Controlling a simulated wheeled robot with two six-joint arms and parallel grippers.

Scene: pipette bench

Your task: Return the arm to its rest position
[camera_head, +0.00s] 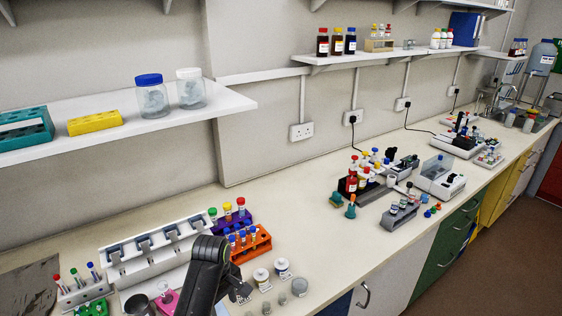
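One dark grey arm of mine (208,270) rises from the bottom edge, left of the middle, and bends over in front of the bench. Dark parts at its right side (239,289) may belong to its gripper, but the fingers cannot be made out. I see nothing held. The other arm and its gripper are out of view. A white pipette stand (122,262) stands behind the arm, and the arm hides part of it.
An orange tube rack (262,247) and a purple one (222,227) stand close behind the arm. Small jars (261,275) are to its right. A green rack (94,308) and a metal cup (138,305) are at left. The bench middle (310,215) is clear. A shelf (225,102) juts out above.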

